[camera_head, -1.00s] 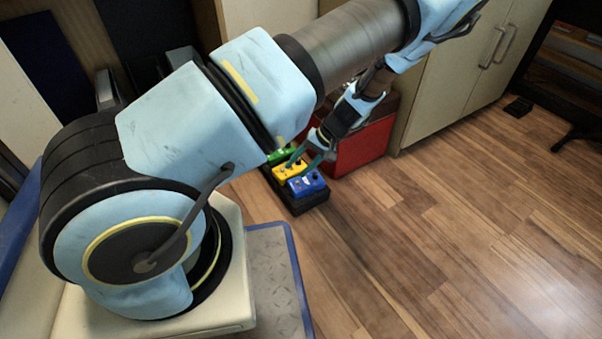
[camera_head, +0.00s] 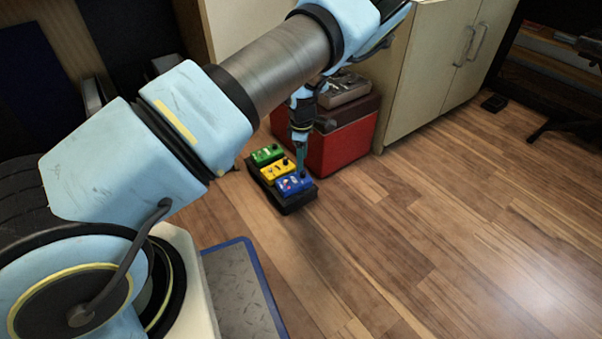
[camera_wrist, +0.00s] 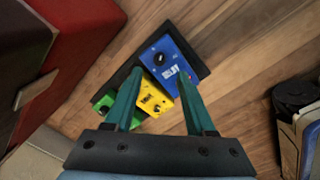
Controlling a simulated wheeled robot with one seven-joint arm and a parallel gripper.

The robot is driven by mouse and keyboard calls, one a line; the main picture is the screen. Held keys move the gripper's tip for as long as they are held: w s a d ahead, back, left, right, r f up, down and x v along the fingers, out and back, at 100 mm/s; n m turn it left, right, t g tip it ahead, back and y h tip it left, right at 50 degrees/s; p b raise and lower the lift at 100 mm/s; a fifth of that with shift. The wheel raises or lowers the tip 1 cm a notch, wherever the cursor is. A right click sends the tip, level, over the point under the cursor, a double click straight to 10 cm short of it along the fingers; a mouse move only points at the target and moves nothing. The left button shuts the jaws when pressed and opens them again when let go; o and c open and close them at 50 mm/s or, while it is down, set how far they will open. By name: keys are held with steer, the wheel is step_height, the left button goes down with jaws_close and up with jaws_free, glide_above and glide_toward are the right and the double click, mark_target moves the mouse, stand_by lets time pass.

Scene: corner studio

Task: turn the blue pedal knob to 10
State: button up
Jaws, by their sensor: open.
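The blue pedal (camera_head: 294,184) sits at the near end of a black pedalboard (camera_head: 291,204) on the floor, beside the yellow and green pedals. In the wrist view the blue pedal (camera_wrist: 173,63) shows its black knob (camera_wrist: 159,59) near the upper left and white lettering below it. The knob's setting is too small to read. My gripper (camera_head: 301,168) points down over the blue pedal in the head view. In the wrist view my gripper (camera_wrist: 160,82) is open, its two green fingers apart with nothing between them but the view of the pedals. I cannot tell the height of the fingertips above the knob.
The yellow pedal (camera_head: 277,168) and green pedal (camera_head: 266,155) stand in the same row. A red box (camera_head: 343,147) with a grey device (camera_head: 345,90) on top stands close behind. A beige cabinet (camera_head: 432,75) is to the right. The wooden floor (camera_head: 420,210) in front is clear.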

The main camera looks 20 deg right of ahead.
mark_target(303, 172)
step_height(303, 172, down, 6)
steer(key=shift+w+d+r+b, duration=0.1)
steer(key=shift+b, duration=0.9)
steer(key=shift+c, duration=0.2)
jaws_close()
